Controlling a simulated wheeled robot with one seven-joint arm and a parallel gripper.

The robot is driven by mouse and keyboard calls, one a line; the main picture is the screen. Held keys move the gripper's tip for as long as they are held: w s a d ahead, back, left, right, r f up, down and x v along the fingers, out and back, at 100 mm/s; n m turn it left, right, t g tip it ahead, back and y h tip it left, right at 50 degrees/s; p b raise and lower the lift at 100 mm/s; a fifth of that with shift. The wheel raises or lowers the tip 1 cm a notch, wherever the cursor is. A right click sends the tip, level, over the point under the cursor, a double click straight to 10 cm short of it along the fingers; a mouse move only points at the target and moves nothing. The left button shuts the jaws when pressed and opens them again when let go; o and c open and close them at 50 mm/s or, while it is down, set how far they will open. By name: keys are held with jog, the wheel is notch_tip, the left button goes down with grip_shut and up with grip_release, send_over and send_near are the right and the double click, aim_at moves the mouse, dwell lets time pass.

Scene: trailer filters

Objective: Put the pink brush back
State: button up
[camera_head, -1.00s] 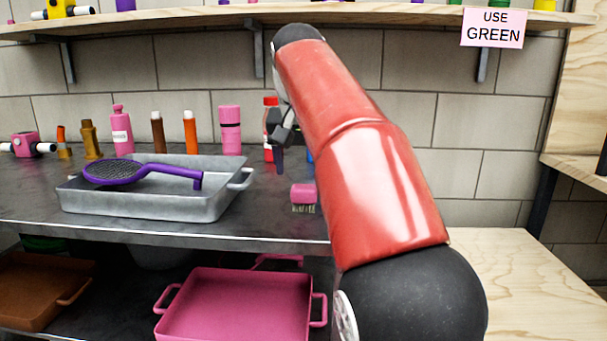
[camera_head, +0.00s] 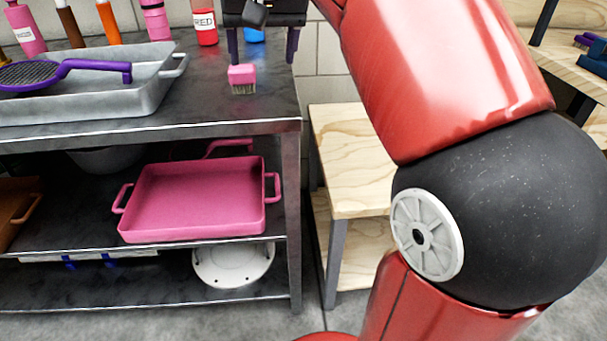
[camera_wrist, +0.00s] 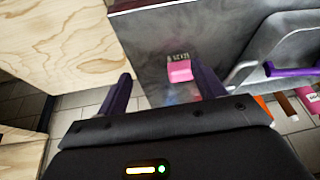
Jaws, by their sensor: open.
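A grey tray (camera_head: 175,88) with a purple strainer (camera_head: 95,66) lies left of the brush. Bottles, including a red one (camera_head: 204,25), stand behind. A pink tray (camera_head: 200,200) is on the shelf below. A wooden bench (camera_head: 350,155) stands to the right.

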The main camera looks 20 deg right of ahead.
jog(key=s+f+n, duration=0.1)
jog(key=s+f, duration=0.8)
jog(key=f, duration=0.2)
jog(key=s+a+f+n+t, duration=0.1)
jog(key=s+f, duration=0.9)
jog(key=f, duration=0.2)
jog(key=shift+a+f+n, duration=0.2)
jog(key=shift+f+n, duration=0.05)
jog(key=shift+n, duration=0.05)
